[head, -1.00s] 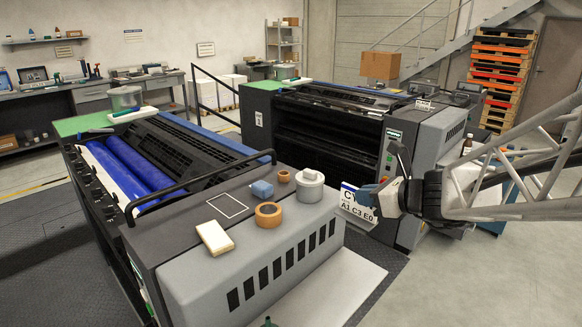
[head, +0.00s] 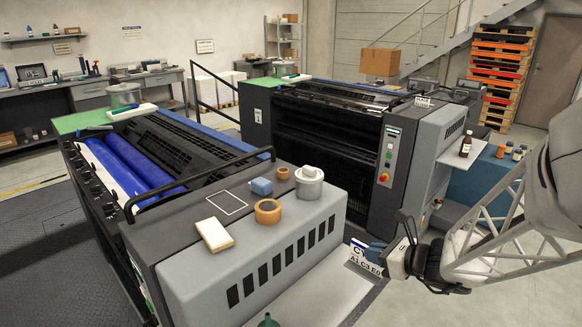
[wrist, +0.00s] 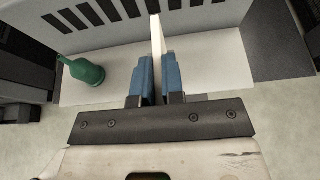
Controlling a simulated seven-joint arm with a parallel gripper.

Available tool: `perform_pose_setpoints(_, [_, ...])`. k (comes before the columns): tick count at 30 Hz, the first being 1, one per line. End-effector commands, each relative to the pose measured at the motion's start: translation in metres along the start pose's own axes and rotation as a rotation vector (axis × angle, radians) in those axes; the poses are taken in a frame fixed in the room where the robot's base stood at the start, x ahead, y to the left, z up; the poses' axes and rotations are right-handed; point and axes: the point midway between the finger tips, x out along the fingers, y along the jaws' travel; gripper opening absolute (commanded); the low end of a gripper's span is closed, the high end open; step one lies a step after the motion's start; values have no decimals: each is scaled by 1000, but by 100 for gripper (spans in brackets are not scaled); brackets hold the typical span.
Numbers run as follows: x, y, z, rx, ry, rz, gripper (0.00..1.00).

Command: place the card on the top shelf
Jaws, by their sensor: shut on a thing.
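The card (head: 360,262) is white with a blue band and dark lettering, partly readable as "A1 C3 E0". My gripper (head: 376,257) is shut on it, low at the right of the near unit's grey housing (head: 262,262). In the wrist view the card (wrist: 156,36) stands edge-on between the blue fingers (wrist: 157,84) and sticks out beyond them. The fingers hide part of it. Which surface is the top shelf is unclear; the near unit's dark top (head: 190,225) bears an empty white rectangle outline (head: 227,201).
A cream block (head: 214,234), tape rolls (head: 268,211), a blue lump (head: 261,187) and a grey tub (head: 309,188) stand on the near unit. A green funnel-shaped thing (wrist: 84,72) is on the pale low ledge (wrist: 105,92). The far unit (head: 400,165) stands behind.

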Motion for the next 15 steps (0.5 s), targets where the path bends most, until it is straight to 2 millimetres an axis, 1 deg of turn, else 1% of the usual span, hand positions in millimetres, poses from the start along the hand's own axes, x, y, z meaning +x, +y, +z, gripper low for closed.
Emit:
perform_pose_setpoints(1, [8, 0, -20, 9, 3, 2, 0])
perform_pose_setpoints(3, [17, 0, -41, 8, 2, 2, 0])
perform_pose_setpoints(6, [27, 0, -66, 6, 2, 2, 0])
perform_pose_setpoints(10, [37, 0, -89, 3, 1, 0, 0])
perform_pose_setpoints(12, [40, 0, -97, 2, 1, 1, 0])
perform_pose_setpoints(15, [43, 0, -104, 1, -1, 0, 0])
